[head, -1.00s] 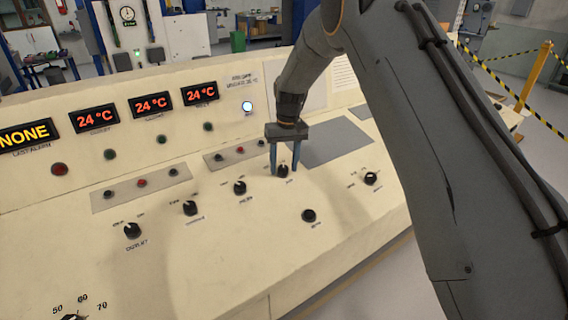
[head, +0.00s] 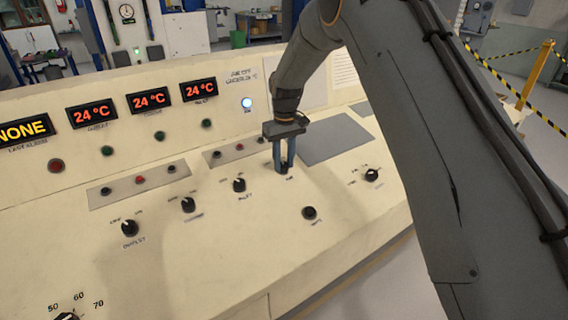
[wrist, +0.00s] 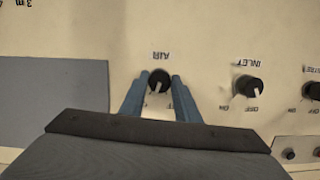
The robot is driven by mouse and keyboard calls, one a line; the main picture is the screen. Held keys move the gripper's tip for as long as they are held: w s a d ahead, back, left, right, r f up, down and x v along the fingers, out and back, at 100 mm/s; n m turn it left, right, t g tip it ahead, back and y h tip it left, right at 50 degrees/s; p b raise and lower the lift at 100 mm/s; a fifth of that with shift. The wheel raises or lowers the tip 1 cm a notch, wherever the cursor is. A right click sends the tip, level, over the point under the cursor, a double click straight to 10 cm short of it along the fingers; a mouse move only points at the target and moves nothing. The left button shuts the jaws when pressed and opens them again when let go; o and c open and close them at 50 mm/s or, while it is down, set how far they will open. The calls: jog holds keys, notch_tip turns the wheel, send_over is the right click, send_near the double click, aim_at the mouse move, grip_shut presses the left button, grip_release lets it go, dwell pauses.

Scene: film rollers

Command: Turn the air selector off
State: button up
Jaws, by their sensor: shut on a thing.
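The air selector (wrist: 159,80) is a round black knob with a pale pointer mark, under an upside-down "AIR" label in the wrist view. Its pointer appears to face the lower edge of that view; its own off/on marks are hidden by my gripper. My gripper (head: 284,167) points down at the panel in the head view, its blue fingers shut on this knob. In the wrist view the fingers (wrist: 160,92) stand on either side of the knob. A lit bluish-white lamp (head: 247,103) is on the upright panel, below small text that seems to mention air off.
The inlet knob (wrist: 248,86) is beside the air selector. Other black knobs stand nearby, including one in front (head: 309,213) and one to the right (head: 372,174). A flat grey plate (head: 335,139) lies right of my gripper. Displays (head: 149,102) read 24 °C; another reads NONE (head: 22,131).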

jog(key=n+b, duration=0.1)
jog(key=n, duration=0.3)
jog(key=shift+a+t+h+b, duration=0.1)
jog(key=shift+t+h+b, duration=0.2)
jog(key=shift+h+b, duration=0.1)
jog(key=n+t, duration=0.1)
jog(key=n, duration=0.4)
jog(key=shift+s+b, duration=0.1)
jog(key=shift+b, duration=0.2)
jog(key=o, duration=1)
jog(key=shift+o, duration=0.2)
jog(key=r, duration=0.2)
jog(key=r+b, duration=0.1)
jog(key=r, duration=0.2)
jog(key=s+r+b, duration=0.1)
jog(key=r, duration=0.1)
jog(key=shift+a+r, duration=0.35)
